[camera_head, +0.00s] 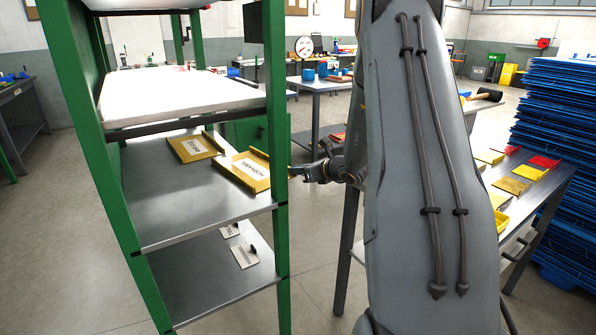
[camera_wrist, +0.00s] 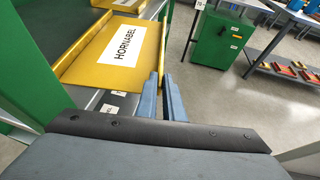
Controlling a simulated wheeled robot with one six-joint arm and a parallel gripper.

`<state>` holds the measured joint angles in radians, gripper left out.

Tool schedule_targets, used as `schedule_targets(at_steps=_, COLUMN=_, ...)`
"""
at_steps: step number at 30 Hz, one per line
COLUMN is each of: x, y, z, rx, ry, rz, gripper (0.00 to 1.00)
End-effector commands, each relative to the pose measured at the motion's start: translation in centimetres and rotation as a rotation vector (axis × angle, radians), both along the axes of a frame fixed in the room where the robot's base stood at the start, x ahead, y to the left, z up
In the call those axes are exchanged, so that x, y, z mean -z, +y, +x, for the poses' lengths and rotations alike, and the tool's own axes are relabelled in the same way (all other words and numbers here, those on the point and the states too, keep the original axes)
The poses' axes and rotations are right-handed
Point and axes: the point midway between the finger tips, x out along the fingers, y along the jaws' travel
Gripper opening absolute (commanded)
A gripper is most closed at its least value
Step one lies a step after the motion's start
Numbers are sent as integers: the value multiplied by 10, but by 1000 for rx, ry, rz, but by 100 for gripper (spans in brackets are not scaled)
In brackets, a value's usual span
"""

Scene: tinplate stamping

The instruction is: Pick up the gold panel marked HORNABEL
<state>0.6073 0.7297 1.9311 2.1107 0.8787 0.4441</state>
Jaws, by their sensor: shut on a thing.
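The gold panel marked HORNABEL (camera_head: 244,178) lies on the middle metal shelf of a green rack, close to its right post. It also fills the upper left of the wrist view (camera_wrist: 86,62), where its white label is readable. The panel has a raised lip along its right side. My gripper (camera_head: 298,173) reaches in from the right, past the green post. In the wrist view, its two blue-grey fingers (camera_wrist: 162,88) are shut on the near end of that lip. The exact contact is partly hidden by the fingers.
Another gold panel (camera_head: 194,148) with a white label lies to the left on the same shelf (camera_head: 165,205). A white upper shelf (camera_head: 165,97) hangs above. White plates (camera_head: 244,255) lie on the lower shelf. The green post (camera_head: 279,120) stands close to my gripper.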

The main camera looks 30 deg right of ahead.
Motion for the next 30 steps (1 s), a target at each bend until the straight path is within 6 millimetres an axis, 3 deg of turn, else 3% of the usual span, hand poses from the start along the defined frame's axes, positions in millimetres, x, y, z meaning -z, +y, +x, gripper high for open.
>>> schedule_targets(at_steps=12, x=0, y=21, z=-5, rx=4, ry=0, rz=0, gripper=0)
schedule_targets(at_steps=22, x=0, y=23, z=-6, rx=5, ry=0, rz=0, gripper=0)
schedule_targets(at_steps=23, x=0, y=23, z=-6, rx=5, ry=0, rz=0, gripper=12)
schedule_targets(at_steps=26, x=0, y=23, z=-6, rx=5, ry=0, rz=0, gripper=29)
schedule_targets(at_steps=30, x=0, y=23, z=-6, rx=6, ry=0, rz=0, gripper=29)
